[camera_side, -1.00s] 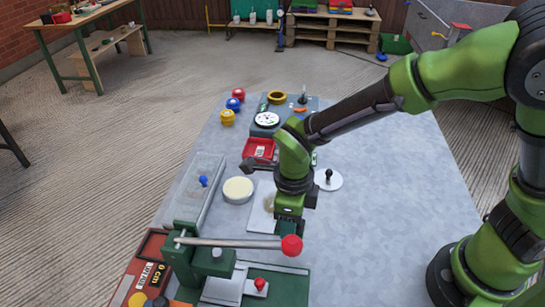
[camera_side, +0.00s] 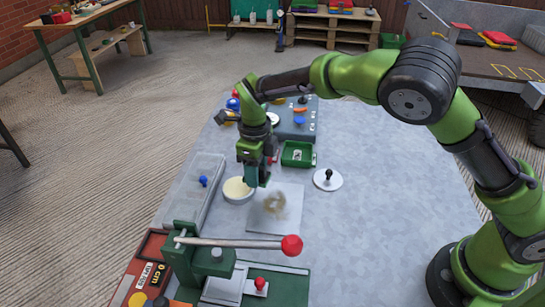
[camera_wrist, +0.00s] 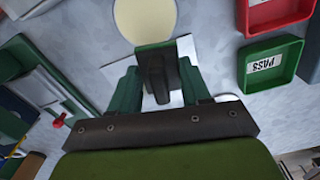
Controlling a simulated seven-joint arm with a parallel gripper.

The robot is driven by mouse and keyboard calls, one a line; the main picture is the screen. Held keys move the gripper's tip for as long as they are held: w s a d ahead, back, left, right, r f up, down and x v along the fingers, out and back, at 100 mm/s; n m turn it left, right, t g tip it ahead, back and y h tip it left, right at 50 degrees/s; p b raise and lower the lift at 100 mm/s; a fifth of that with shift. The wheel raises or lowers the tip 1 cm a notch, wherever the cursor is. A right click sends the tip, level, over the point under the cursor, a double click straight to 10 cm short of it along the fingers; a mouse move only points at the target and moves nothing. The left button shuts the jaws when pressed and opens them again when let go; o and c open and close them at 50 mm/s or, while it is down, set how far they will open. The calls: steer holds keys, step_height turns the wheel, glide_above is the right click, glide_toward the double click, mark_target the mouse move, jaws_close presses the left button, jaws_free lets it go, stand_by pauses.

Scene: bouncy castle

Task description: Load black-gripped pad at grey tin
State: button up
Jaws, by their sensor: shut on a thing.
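My gripper (camera_side: 257,178) is low over the table between a round tin (camera_side: 238,188) with a cream-coloured face and a white square sheet (camera_side: 288,215) with a brownish smear. In the wrist view, my gripper (camera_wrist: 160,90) is shut on the black grip (camera_wrist: 158,78) of a pad, with a green block (camera_wrist: 153,47) at its far end. The tin (camera_wrist: 145,16) lies just beyond the pad there. The pad's underside is hidden. I cannot tell whether it touches anything.
A white disc with a black knob (camera_side: 327,178) lies right of the sheet. A green tray (camera_side: 298,153) and a partly hidden red tray stand behind. The lever press with a red ball (camera_side: 291,245) is in front. The table's right side is clear.

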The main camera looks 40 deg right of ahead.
mark_target(238, 187)
steer(key=w, duration=0.1)
steer(key=w+r, duration=0.1)
steer(key=w+a, duration=0.1)
steer(key=shift+w+r, duration=0.15)
steer(key=shift+w, duration=0.05)
steer(key=shift+w+a+r+n, duration=0.1)
steer(key=shift+a+r+n, duration=0.2)
steer(key=shift+a+r, duration=0.25)
steer(key=shift+a+r+n, duration=0.3)
steer(key=shift+a+r, duration=0.05)
steer(key=shift+a, duration=0.35)
steer(key=shift+f, duration=2.85)
steer(key=shift+f, duration=0.65)
step_height(238, 187, up, 7)
steer(key=shift+r, duration=0.1)
